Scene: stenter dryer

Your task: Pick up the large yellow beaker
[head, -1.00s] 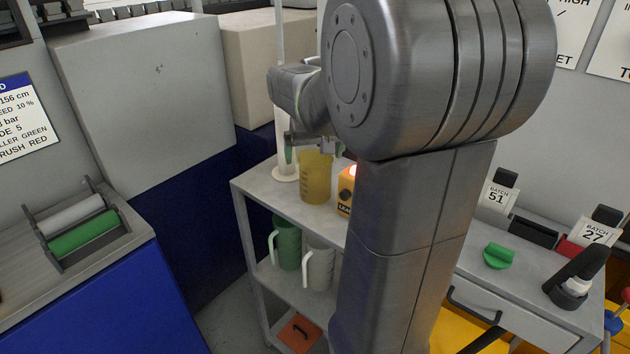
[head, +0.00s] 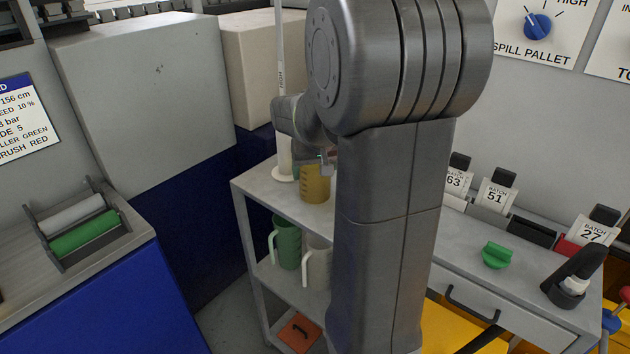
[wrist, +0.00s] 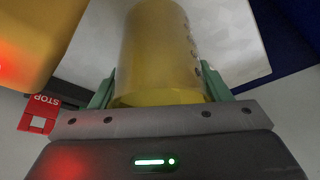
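The large yellow beaker (head: 314,188) stands upright on the top shelf of the grey trolley (head: 262,190), with dark graduation marks on its side. My gripper (head: 318,165) is at the beaker's upper part in the head view, partly hidden by my arm. In the wrist view the yellow beaker (wrist: 158,50) fills the space between the two green fingers of my gripper (wrist: 158,72). One finger is on each side of it, with narrow gaps near the finger bases. Contact at the fingertips is hard to tell.
A white cylinder stand (head: 284,160) is close behind the beaker. A green jug (head: 287,245) and a whitish jug (head: 316,265) stand on the lower shelf. An orange-yellow box (wrist: 35,40) and a red STOP label (wrist: 38,118) show at left in the wrist view.

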